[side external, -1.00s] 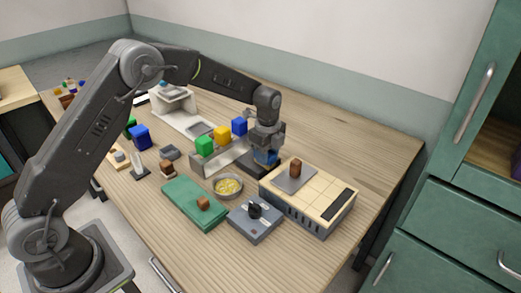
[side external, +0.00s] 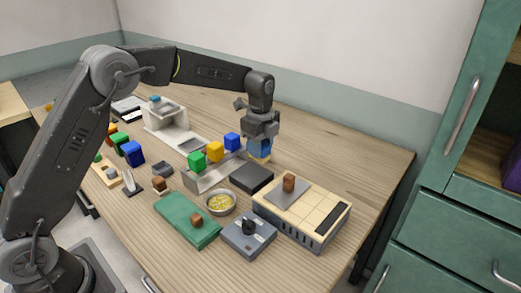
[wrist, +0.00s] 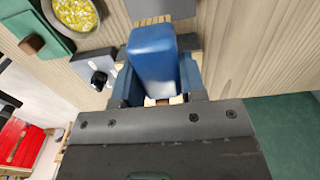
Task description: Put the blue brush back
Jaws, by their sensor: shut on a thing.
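The blue brush (wrist: 153,52) is held in my gripper (wrist: 157,88), which is shut on it. In the wrist view its blue body sticks out between the blue-grey fingers, with pale tan bristles at its far end. In the side view my gripper (side external: 260,147) points down with the brush, and the tan bristles (side external: 259,158) show at the bottom. The brush appears to be behind a dark grey slab (side external: 252,177); its exact height above the table is hard to tell.
A grey rack (side external: 205,180) with green, yellow and blue blocks is left of the brush. A beige-topped box (side external: 325,207), a grey knob box (side external: 249,238), a bowl of yellow bits (side external: 221,203) and a green pad (side external: 178,219) stand nearer. The table's back right is clear.

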